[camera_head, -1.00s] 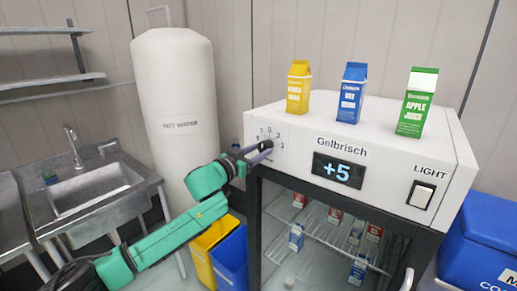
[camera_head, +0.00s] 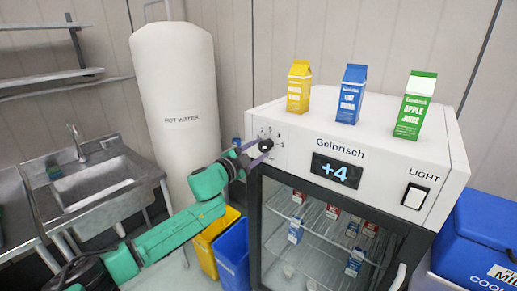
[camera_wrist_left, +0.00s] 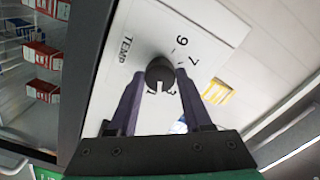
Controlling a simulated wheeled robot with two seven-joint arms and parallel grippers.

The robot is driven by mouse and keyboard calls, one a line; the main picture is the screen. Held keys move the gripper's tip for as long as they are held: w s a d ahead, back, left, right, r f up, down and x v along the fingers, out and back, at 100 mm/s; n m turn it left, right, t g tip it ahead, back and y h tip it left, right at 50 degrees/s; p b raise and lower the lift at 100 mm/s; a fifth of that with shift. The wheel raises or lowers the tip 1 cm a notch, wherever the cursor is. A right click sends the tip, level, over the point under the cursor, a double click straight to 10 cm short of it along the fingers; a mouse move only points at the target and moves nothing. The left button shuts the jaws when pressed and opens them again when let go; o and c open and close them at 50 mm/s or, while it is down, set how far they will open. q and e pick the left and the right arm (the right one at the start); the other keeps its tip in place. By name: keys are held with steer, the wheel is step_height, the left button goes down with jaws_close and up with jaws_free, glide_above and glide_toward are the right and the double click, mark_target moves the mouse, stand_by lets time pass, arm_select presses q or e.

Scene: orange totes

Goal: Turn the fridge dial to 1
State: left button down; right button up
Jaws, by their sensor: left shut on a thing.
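The fridge (camera_head: 290,170) is white with a glass door, and its display (camera_head: 336,171) reads +4. The dark round dial (camera_head: 265,145) is on the front panel left of the display. In the left wrist view the dial (camera_wrist_left: 159,74) sits on a white plate marked TEMP, with a 7 and other digits visible around it. My left gripper (camera_wrist_left: 160,86) is shut on the dial, one finger on each side; it also shows in the head view (camera_head: 256,153). The fingers hide part of the scale. My right gripper is not in view.
Yellow (camera_head: 299,87), blue (camera_head: 350,94) and green (camera_head: 415,106) cartons stand on top of the fridge. A light switch (camera_head: 416,196) is right of the display. A blue cooler (camera_head: 475,245) stands at the right. Yellow and blue bins (camera_head: 232,256) stand below my left arm.

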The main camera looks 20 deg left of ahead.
arm_select(q)
steer(key=shift+m, duration=1.2)
steer(key=shift+c, duration=1.6)
jaws_free()
steer(key=b+v, duration=0.9)
steer(key=v, duration=0.5)
steer(key=shift+s+b, duration=0.25)
steer(key=shift+b, duration=0.05)
